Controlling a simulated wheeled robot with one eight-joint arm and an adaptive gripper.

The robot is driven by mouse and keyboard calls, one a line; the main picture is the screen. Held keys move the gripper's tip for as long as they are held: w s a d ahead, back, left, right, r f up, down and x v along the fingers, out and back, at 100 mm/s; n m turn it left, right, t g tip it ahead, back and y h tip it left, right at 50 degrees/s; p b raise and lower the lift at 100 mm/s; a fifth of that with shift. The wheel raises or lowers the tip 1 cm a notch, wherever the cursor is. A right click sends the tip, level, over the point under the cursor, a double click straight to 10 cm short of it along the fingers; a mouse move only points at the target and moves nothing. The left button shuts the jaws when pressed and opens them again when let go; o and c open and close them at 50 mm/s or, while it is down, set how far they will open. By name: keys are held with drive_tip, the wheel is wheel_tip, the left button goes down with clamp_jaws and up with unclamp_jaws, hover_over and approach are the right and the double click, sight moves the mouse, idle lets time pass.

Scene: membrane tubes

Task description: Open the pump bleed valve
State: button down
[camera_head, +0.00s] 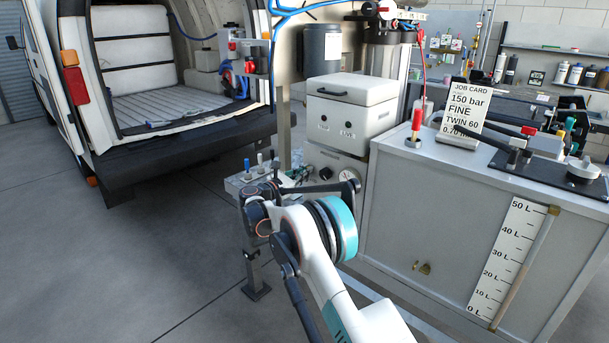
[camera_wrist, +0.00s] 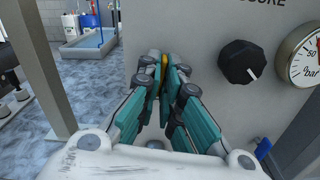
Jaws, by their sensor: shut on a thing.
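In the wrist view my gripper (camera_wrist: 164,82) is shut, with its teal-padded fingers close together on a narrow yellow piece (camera_wrist: 163,62). Only a thin strip of the yellow piece shows between the fingertips. It looks like the bleed valve's handle, but the fingers hide most of it and no label for it shows. The fingertips are beside the left edge of the grey pump panel (camera_wrist: 200,28), left of its black knob (camera_wrist: 240,62). In the head view my arm hides most of the gripper and the valve.
A bar gauge (camera_wrist: 305,60) sits right of the knob, and a blue lever (camera_wrist: 263,147) is below. In the head view a grey tank (camera_head: 400,235) with a litre scale stands right. A white box (camera_head: 350,107) sits above the panel. Open floor (camera_head: 170,240) lies left, before the van.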

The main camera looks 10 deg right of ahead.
drive_tip(key=shift+f+n, duration=0.1)
drive_tip(key=shift+n, duration=1)
drive_tip(key=c, duration=1.8)
unclamp_jaws()
drive_tip(key=shift+a, duration=0.1)
drive_tip(key=v, duration=1.2)
